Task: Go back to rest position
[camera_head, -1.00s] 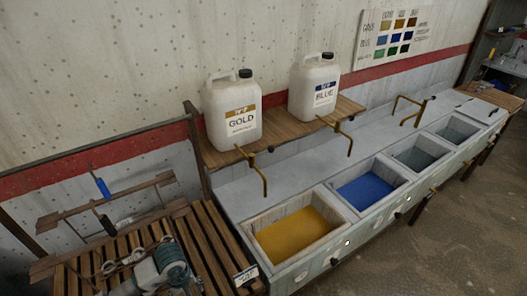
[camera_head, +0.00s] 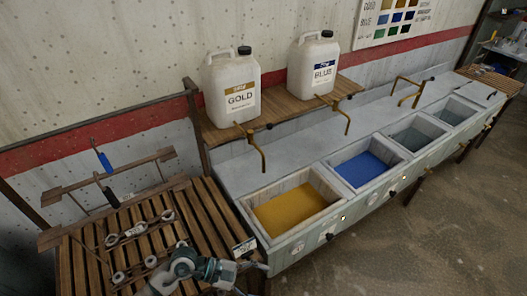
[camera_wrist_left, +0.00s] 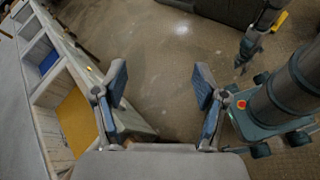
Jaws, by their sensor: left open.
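My left gripper (camera_wrist_left: 161,88) is open in the left wrist view, its two blue-grey fingers apart with nothing between them and bare floor beyond. In the head view my left arm comes in at the bottom, above the front edge of the slatted bench, and the gripper end (camera_head: 243,268) is small and partly cut off. Another arm end of mine, which looks like my right gripper (camera_wrist_left: 246,52), hangs at the upper right of the left wrist view. Its fingers are too small to judge.
The slatted bench (camera_head: 205,215) carries several ring-shaped metal parts (camera_head: 112,240) and a rail frame with a blue-handled tool (camera_head: 104,162). Right of it, sinks hold gold (camera_head: 295,210) and blue (camera_head: 362,169) liquid. GOLD (camera_head: 231,88) and BLUE (camera_head: 314,65) jugs stand on a shelf. Floor is clear.

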